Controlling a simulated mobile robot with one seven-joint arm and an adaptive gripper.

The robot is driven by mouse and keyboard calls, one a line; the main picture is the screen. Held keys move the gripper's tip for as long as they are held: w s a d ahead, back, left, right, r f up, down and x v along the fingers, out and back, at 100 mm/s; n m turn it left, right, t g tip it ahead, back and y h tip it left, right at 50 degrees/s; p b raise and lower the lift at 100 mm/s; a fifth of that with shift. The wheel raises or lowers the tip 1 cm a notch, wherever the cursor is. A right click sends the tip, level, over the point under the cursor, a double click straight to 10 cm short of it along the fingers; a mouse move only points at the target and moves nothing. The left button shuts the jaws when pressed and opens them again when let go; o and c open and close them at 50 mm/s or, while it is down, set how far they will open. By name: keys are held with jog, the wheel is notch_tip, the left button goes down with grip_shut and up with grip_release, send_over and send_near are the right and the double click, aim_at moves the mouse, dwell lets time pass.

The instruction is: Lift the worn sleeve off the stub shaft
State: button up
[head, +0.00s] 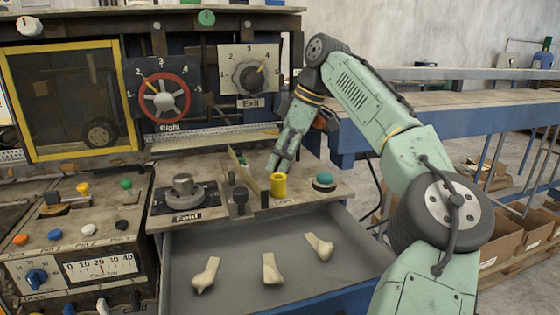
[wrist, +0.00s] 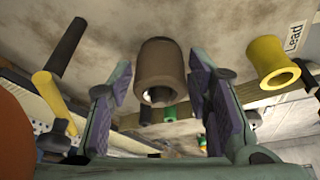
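In the wrist view a brown, worn-looking sleeve (wrist: 160,65) stands between the two fingers of my gripper (wrist: 160,82). Its open end faces the camera, and something pale shows inside the opening; I cannot tell whether this is the stub shaft. The fingers are open, with a gap visible on each side of the sleeve. In the head view my gripper (head: 279,161) points down over the rear of the panel, behind the yellow sleeve (head: 278,186). I cannot make out the brown sleeve there.
The yellow sleeve, also in the wrist view (wrist: 270,62), stands close by near the "Lead" label. Below, an open drawer (head: 225,255) holds several pale pieces.

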jog(key=c, duration=0.9)
jog(key=shift+o, duration=0.2)
jog(key=shift+r, duration=0.1)
jog(key=shift+a+r, duration=0.1)
jog(key=shift+r, duration=3.15)
jog(key=shift+s+r, duration=0.1)
jog(key=shift+r, duration=0.05)
jog(key=s+d+b, duration=0.2)
jog(key=s, duration=0.6)
jog(key=s+d+b, duration=0.3)
jog(key=s, duration=0.6)
jog(key=shift+d, duration=0.35)
